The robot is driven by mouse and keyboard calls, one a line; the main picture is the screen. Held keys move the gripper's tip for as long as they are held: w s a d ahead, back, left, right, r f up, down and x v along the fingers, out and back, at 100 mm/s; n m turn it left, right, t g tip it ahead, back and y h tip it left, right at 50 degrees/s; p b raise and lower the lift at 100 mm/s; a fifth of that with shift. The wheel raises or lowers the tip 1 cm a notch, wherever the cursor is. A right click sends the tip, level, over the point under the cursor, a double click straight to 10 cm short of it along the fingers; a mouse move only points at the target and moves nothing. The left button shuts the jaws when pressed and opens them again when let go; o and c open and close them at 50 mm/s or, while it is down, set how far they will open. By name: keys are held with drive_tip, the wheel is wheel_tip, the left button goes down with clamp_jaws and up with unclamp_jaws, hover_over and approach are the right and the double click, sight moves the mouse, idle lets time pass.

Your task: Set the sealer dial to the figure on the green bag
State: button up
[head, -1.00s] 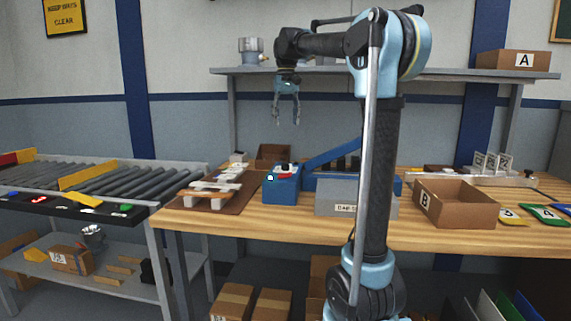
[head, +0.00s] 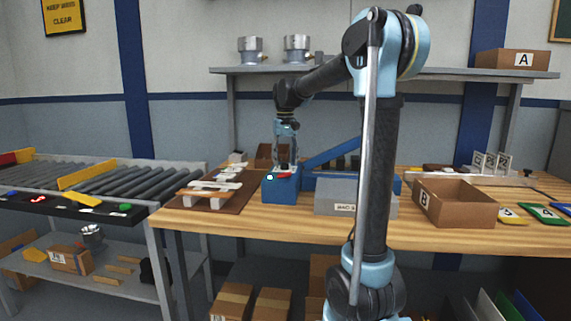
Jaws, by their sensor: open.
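The blue sealer (head: 282,189) stands on the wooden bench, left of my arm. Its dial sits on the top face, where a red pointer (head: 284,175) shows; the dial's figures are too small to read. My gripper (head: 285,167) points down right over the dial, its jaws open; whether the fingers touch it I cannot tell. The green bag (head: 544,212) lies flat at the bench's right end with a white label; its figure looks like a 4. A yellow bag (head: 511,217) lies beside it.
An open carton marked B (head: 455,202) and a grey box (head: 342,200) stand on the bench right of the sealer. A brown board (head: 210,194) with pale parts lies to its left. A roller conveyor (head: 120,183) is further left. A shelf (head: 380,73) runs above.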

drive_tip(key=shift+f, duration=0.65)
drive_tip(key=shift+c, duration=0.5)
drive_tip(key=c, duration=1)
drive_tip(key=shift+o, duration=0.2)
drive_tip(key=n, duration=0.4)
drive_tip(key=shift+n, duration=2.3)
